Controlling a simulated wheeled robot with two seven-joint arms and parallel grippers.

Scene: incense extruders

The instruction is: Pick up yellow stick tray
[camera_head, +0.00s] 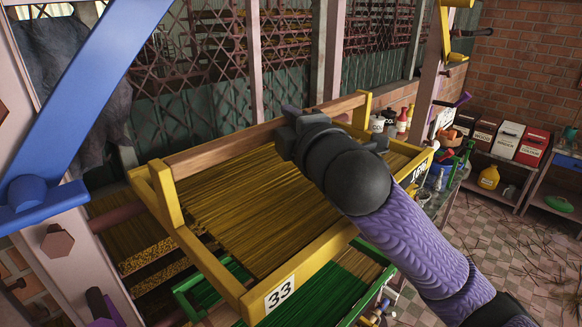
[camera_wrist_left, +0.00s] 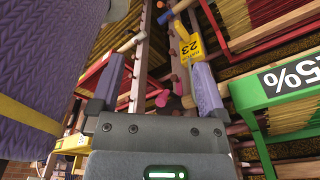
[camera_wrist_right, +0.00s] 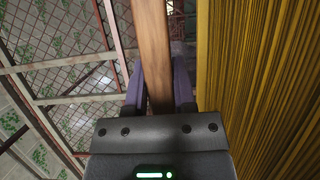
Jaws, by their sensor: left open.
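The yellow stick tray (camera_head: 193,243) is a yellow frame full of yellow sticks, with a "33" label at its near corner. A wooden bar (camera_head: 225,146) runs along its far side between yellow posts. My right gripper (camera_head: 290,122) is at the middle of this bar, its arm hiding part of the tray. In the right wrist view, the bar (camera_wrist_right: 153,40) passes between the fingers of my right gripper (camera_wrist_right: 160,75), which close on it from both sides. My left gripper (camera_wrist_left: 160,65) is open and empty in its wrist view; the head view does not show it.
A green tray (camera_head: 345,300) lies just below the yellow tray. A blue beam (camera_head: 85,85) and a pale post stand at left. A lattice wall is behind. Shelves with boxes (camera_head: 507,140) are at right. Racks and a green "%" frame (camera_wrist_left: 275,85) are near my left gripper.

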